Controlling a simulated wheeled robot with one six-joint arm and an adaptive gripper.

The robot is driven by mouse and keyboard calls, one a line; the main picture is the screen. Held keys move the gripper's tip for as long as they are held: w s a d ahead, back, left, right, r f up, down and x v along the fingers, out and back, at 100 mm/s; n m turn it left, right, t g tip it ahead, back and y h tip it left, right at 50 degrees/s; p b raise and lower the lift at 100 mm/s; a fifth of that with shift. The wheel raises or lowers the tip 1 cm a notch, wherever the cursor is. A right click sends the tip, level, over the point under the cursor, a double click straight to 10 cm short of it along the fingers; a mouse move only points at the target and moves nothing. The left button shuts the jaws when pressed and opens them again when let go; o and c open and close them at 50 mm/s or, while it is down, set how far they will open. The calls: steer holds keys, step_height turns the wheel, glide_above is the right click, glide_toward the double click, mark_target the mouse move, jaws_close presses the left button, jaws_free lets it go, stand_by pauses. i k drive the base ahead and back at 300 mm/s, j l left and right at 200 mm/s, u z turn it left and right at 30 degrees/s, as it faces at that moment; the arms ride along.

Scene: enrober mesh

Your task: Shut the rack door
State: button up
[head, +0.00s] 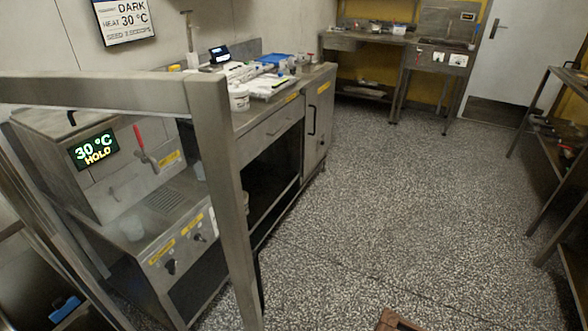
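A large steel frame (226,190) stands close in the left foreground, with a top bar running left and an upright post reaching down to the bottom edge. It looks like the rack door, swung open, but I cannot be sure. A dark bar, perhaps its handle, (258,275) shows low beside the post. The view through the frame is slightly hazy, as if through a clear panel. Part of what may be the rack, with a blue object (64,308), shows at the lower left. Its hinges and latch are not clear. My gripper is not in view.
A steel machine with a green display (94,150) and red lever stands behind the frame. A counter (272,122) with tubs continues behind it. A sink bench (440,45) and white door (515,50) are at the back, shelving (545,140) right. The speckled floor (400,210) is clear mid-room.

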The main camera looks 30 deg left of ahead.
mark_target(205, 97)
steer(key=i+u, duration=0.2)
steer(key=i, duration=0.2)
steer(key=i+l+u, duration=0.2)
steer(key=i, duration=0.15)
steer(key=i+u, duration=0.2)
steer(key=u, duration=0.2)
steer(key=i+l+u, duration=0.15)
steer(key=u, duration=0.3)
steer(key=i+l+u, duration=0.15)
steer(key=u, duration=0.25)
steer(key=i+l+u, duration=0.1)
steer(key=u, duration=0.4)
steer(key=i+l+u, duration=0.15)
steer(key=u, duration=0.35)
steer(key=i+l+u, duration=0.1)
steer(key=u, duration=0.35)
steer(key=l+u, duration=0.3)
steer(key=u, duration=0.2)
steer(key=l+u, duration=0.25)
steer(key=u, duration=0.25)
steer(key=k+l+u, duration=0.1)
steer(key=l+u, duration=0.2)
steer(key=k+l+u, duration=0.25)
steer(key=l, duration=0.15)
steer(key=k+l+u, duration=0.15)
steer(key=u, duration=0.15)
steer(key=l, duration=0.1)
